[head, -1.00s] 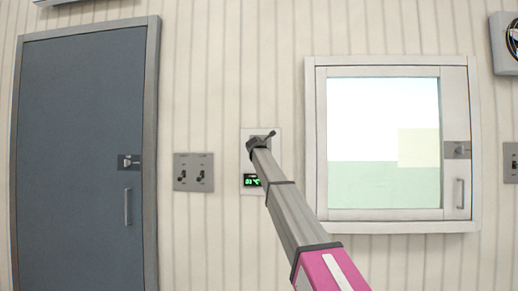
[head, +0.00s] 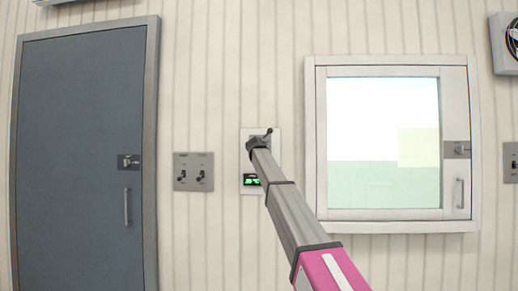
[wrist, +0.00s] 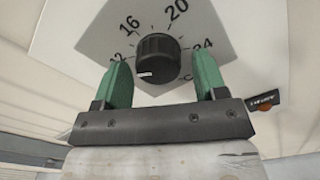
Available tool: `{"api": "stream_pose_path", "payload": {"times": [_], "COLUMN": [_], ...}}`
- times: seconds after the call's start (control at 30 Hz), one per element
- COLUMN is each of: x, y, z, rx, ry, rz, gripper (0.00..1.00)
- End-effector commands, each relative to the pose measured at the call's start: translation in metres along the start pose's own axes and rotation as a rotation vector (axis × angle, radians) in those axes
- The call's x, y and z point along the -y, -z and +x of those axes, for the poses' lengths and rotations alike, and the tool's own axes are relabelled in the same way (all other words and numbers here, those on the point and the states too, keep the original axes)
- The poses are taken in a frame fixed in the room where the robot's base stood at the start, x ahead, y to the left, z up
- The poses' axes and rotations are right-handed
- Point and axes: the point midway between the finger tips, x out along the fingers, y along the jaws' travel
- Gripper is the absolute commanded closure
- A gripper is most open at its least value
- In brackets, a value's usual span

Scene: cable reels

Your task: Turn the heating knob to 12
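The heating knob (wrist: 157,57) is dark and ribbed on a pale wall plate (wrist: 235,20). Its white mark sits at the lower-left edge of its face, low beside the 12. The numbers 16, 20 and 24 read clearly; the 12 is partly hidden by my left green finger. My gripper (wrist: 163,70) is open, with one finger on each side of the knob and visible gaps between. In the head view my gripper (head: 258,143) covers the knob in front of the plate (head: 246,186). A small green display (head: 251,180) on the plate is partly covered and unreadable.
A two-switch plate (head: 194,172) is left of the knob plate, beside a closed blue-grey door (head: 75,150). A framed window (head: 360,185) is to the right. In the wrist view, a dark label with an orange spot (wrist: 264,102) shows right of the gripper.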

Motion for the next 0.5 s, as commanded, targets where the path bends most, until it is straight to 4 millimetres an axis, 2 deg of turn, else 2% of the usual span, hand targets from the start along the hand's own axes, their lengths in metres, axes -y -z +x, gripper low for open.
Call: {"api": "stream_pose_path", "payload": {"times": [0.33,0.5], "x": [0.0,0.0], "y": [-0.001,-0.001], "z": [-0.001,-0.013], "rx": [0.001,0.002], "ry": [-0.001,-0.002], "rz": [0.0,0.0], "gripper": [0.32,0.32]}}
